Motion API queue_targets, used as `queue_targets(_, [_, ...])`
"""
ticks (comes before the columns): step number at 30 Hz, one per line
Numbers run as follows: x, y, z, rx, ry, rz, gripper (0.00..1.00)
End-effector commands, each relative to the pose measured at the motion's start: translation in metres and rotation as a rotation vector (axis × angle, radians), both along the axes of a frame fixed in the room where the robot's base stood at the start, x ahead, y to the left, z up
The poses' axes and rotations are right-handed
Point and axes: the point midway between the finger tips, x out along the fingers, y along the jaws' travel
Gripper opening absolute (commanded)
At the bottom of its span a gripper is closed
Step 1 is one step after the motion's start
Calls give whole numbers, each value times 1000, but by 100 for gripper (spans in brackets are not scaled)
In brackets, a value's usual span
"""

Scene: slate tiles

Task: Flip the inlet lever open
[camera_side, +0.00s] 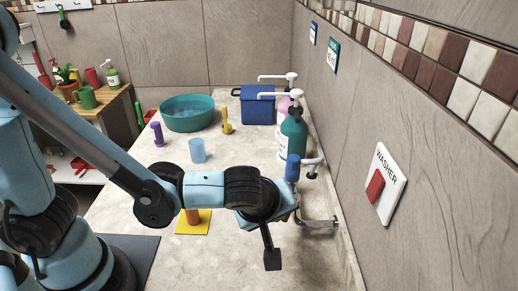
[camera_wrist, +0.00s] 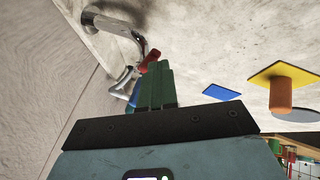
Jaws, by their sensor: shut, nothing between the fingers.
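A red lever (camera_wrist: 149,60) sits at the end of a bent metal pipe (camera_wrist: 118,24) in the wrist view. In the side view the metal pipe (camera_side: 320,222) comes out low by the right wall, and my wrist covers most of the lever. My gripper (camera_wrist: 158,68) shows green fingers closed together with nothing between them. The fingertips are right beside the red lever; I cannot tell if they touch it. In the side view the fingertips are hidden. A second metal fitting (camera_wrist: 121,84) with a blue part (camera_wrist: 134,95) is partly behind the fingers.
Another tap with a blue part (camera_side: 292,168) stands close to my wrist. A teal pump bottle (camera_side: 293,137) and a blue box (camera_side: 258,106) are behind it. A WASHER panel (camera_side: 386,160) with a red switch is on the wall. A yellow plate (camera_side: 205,223) lies left.

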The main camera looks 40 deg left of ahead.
Motion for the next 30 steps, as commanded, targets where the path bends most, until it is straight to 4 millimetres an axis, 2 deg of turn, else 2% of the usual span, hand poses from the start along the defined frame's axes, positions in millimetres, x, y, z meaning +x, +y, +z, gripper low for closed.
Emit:
queue_targets(5, [5,-14,0,-1,1,138,0])
queue_targets(14, [5,-11,0,-2,1,134,0])
queue_targets(30, [20,-1,0,-1,-5,137,0])
